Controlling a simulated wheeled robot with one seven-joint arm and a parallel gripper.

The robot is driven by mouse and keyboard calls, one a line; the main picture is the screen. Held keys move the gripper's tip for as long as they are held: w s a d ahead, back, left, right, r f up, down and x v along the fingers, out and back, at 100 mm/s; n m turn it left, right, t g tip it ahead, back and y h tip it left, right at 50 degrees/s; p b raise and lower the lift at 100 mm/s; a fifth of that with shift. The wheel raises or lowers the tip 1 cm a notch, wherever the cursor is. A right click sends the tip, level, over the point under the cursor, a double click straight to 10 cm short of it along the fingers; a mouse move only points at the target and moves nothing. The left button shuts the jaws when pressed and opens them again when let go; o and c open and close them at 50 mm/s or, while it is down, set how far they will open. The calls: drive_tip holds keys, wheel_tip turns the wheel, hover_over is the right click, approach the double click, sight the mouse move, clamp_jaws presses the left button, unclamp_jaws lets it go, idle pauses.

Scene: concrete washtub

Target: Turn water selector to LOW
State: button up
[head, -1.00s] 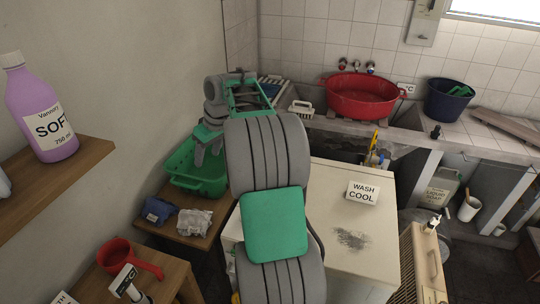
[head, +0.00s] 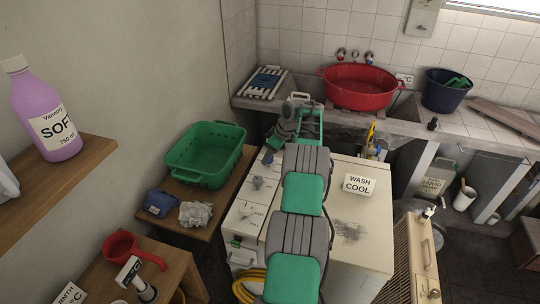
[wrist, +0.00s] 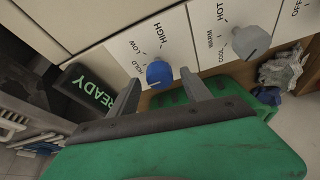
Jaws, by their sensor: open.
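A grey knob (wrist: 250,42) marked HOT, WARM and COOL is beside it. A dark READY display (wrist: 88,88) lies on the other side. The green basket (head: 205,150) stands left of the machine. The red basin (head: 358,90) is behind.

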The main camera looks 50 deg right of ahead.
drive_tip(key=shift+f, duration=0.1)
clamp_jaws()
idle(0.6)
